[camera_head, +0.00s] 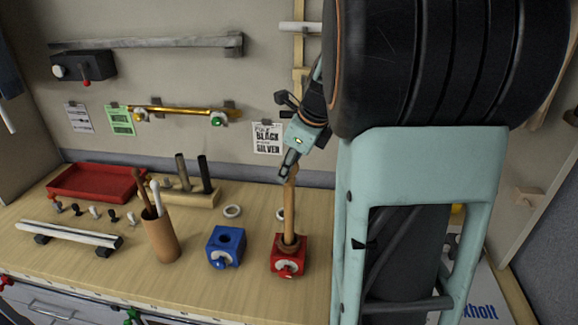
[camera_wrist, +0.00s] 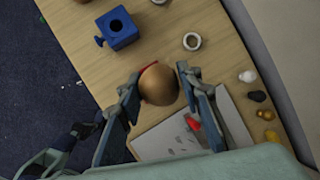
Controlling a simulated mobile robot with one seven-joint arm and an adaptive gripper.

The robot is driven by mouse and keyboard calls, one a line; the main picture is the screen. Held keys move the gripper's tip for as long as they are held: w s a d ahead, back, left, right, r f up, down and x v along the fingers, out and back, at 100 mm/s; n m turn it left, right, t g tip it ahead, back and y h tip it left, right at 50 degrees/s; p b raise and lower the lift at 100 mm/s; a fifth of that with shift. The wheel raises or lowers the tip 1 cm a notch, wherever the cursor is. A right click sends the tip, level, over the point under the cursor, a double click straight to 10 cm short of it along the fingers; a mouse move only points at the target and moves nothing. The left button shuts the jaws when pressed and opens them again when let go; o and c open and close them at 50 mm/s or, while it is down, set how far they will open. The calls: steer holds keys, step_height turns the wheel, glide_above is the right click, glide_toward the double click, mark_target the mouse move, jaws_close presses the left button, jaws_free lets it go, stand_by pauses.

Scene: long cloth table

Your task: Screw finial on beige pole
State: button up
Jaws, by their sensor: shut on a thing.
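The beige pole (camera_head: 290,212) stands upright in a red clamp block (camera_head: 288,262) on the table. My gripper (camera_head: 290,168) is at the pole's top end, pointing down. In the wrist view my gripper's two fingers (camera_wrist: 158,88) are on either side of a round brown finial (camera_wrist: 159,84), and it is shut on it. The finial hides the pole beneath it. A bit of the red block shows behind the finial. How the finial meets the pole, and whether its thread is engaged, cannot be seen.
A blue block with an empty hole (camera_head: 226,246) stands left of the red one. White rings (camera_head: 232,211) lie behind. A brown cup with rods (camera_head: 161,238), a pole rack (camera_head: 185,192) and a red tray (camera_head: 95,182) are further left. Several small knobs (camera_wrist: 259,96) lie right in the wrist view.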

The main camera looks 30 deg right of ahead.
steer(key=shift+m+h, duration=0.6)
steer(key=shift+m, duration=0.8)
steer(key=shift+m+h, duration=0.6)
steer(key=shift+m, duration=0.8)
steer(key=o, duration=1.2)
steer(key=shift+c, duration=0.2)
